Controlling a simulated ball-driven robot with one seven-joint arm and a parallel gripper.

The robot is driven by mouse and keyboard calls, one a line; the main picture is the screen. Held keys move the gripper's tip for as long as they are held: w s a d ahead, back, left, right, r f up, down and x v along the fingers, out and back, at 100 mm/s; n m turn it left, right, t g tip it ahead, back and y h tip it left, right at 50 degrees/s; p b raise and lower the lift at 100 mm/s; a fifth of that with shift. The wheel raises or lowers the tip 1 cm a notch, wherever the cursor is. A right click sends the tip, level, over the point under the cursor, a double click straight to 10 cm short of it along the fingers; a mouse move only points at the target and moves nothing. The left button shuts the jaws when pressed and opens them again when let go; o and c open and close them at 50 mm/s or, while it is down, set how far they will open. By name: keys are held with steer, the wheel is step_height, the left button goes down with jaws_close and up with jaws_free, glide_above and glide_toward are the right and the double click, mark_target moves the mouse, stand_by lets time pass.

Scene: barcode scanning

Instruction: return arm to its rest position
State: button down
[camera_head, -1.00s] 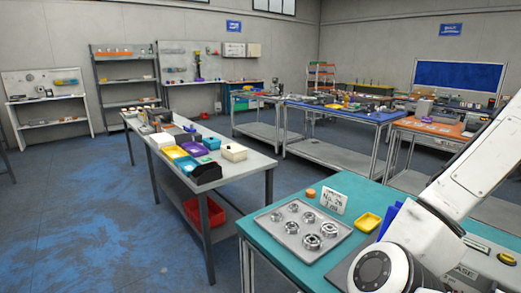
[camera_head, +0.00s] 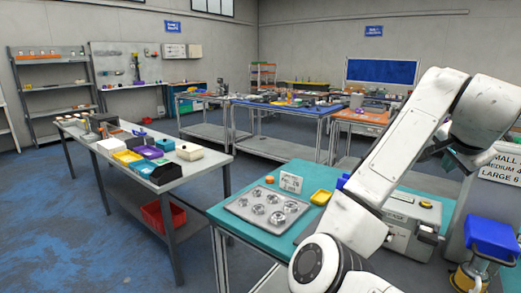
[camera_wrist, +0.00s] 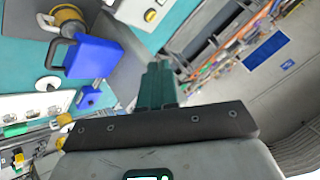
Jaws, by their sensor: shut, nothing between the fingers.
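My gripper (camera_wrist: 158,88) shows in the wrist view with its dark green fingers together and nothing between them. In the head view my white arm is bent up at the right, and the gripper (camera_head: 458,160) is partly hidden behind the arm, raised above the bench. The teal bench (camera_head: 262,207) stands below and to the left of it.
A long grey table (camera_head: 188,174) stands left. The blue-stained floor is open at far left.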

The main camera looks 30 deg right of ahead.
steer(key=w+a+f+n+y+b, duration=0.1)
steer(key=a+f+n, duration=0.35)
steer(key=f, duration=0.55)
steer(key=w+a+f+n+b, duration=0.1)
steer(key=a+f+n, duration=0.35)
steer(key=f, duration=0.45)
steer(key=a+f+n+y+b, duration=0.1)
steer(key=a+f+n, duration=0.3)
steer(key=f, duration=0.6)
steer(key=s+a+f+n+g+y+b, duration=0.1)
steer(key=s+a+f+n+g+y, duration=0.2)
steer(key=s+a+f, duration=1.5)
steer(key=a+f+n+y, duration=0.3)
steer(key=n, duration=0.1)
steer(key=shift+s+f+n+b, duration=0.35)
steer(key=shift+n, duration=0.05)
